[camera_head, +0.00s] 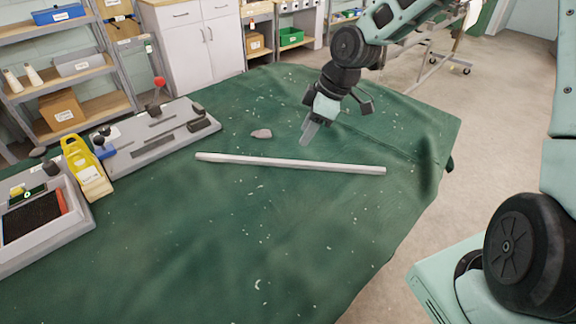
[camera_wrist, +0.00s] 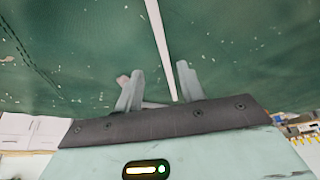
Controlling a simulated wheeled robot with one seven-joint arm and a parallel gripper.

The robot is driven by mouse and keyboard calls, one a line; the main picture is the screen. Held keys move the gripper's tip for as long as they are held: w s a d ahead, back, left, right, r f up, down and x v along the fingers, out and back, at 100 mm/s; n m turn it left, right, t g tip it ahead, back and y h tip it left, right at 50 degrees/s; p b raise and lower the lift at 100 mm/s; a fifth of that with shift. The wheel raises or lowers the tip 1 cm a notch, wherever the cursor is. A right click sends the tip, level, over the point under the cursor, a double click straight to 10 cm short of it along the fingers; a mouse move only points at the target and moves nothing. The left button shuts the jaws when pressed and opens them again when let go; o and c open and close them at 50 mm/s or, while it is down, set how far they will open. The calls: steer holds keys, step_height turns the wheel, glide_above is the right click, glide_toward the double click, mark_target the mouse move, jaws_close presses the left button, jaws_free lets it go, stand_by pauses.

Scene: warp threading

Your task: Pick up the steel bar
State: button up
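The steel bar (camera_head: 290,163) is a long, thin, pale bar lying flat across the green cloth of the table. My gripper (camera_head: 306,138) points down above the cloth, just behind the bar near its middle in the head view. In the wrist view, my gripper (camera_wrist: 158,78) has its two fingers apart with nothing held. The bar (camera_wrist: 160,40) runs from the top edge down into the gap between the fingers, closer to the right finger. The bar appears beyond the fingers; the exact height gap cannot be told.
A small greyish stone (camera_head: 261,133) lies behind the bar, left of my gripper. The cloth (camera_head: 230,250) in front of the bar is clear.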

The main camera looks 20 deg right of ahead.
mark_target(288, 162)
steer(key=b+x, duration=0.1)
steer(key=x, duration=0.8)
steer(key=shift+s+a+f, duration=0.1)
steer(key=shift+a+f, duration=0.05)
steer(key=shift+a, duration=0.1)
jaws_close()
stand_by(1.1)
